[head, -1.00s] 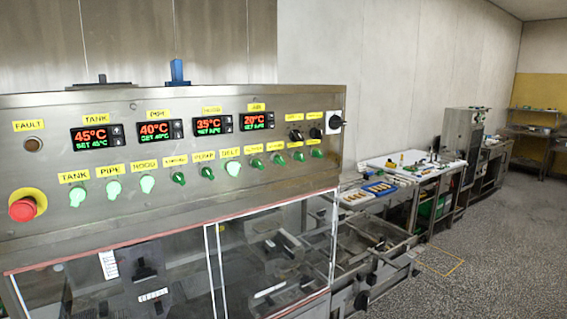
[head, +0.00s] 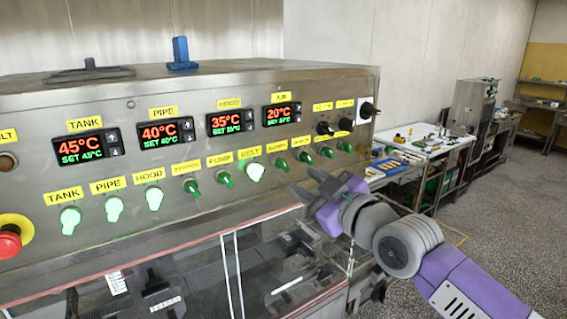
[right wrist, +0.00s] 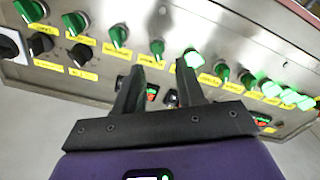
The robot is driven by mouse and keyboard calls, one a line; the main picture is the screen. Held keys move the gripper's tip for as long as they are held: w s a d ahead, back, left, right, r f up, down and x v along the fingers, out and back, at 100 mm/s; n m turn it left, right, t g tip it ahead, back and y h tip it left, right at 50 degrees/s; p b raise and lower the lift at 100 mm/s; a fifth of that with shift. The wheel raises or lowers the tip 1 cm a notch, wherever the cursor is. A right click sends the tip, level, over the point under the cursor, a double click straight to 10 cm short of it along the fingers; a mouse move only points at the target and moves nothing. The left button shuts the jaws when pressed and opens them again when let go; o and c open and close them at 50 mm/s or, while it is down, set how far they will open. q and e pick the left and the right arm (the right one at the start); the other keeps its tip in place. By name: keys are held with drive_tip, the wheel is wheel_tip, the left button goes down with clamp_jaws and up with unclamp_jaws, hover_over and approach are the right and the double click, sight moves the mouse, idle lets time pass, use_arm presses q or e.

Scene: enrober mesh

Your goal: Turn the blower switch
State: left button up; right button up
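The control panel (head: 330,100) carries a row of green switches under yellow labels. The label right of BELT (head: 249,151) is too blurred to read surely, so I cannot confirm which switch is the blower. The unlit switch beneath it (head: 281,162) sits right of the lit BELT switch (head: 255,172). My right gripper (head: 307,181) is open and empty in front of the panel's right half, below the row. In the right wrist view its fingertips (right wrist: 159,68) are apart, with an unlit green switch (right wrist: 157,48) just beyond the gap and a lit one (right wrist: 193,60) beside the right finger. My left gripper is out of view.
A red emergency button (head: 9,242) is at the panel's left. Black knobs (head: 325,128) and a black rotary switch (head: 368,110) are at its right end. A clear guard (head: 190,250) is below. A work table (head: 425,145) stands behind to the right.

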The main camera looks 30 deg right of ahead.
sight(286, 166)
drive_tip(key=w, duration=0.2)
drive_tip(key=w+p, duration=0.1)
drive_tip(key=w, duration=0.4)
drive_tip(key=shift+a+r, duration=0.2)
drive_tip(key=shift+r, duration=0.1)
clamp_jaws()
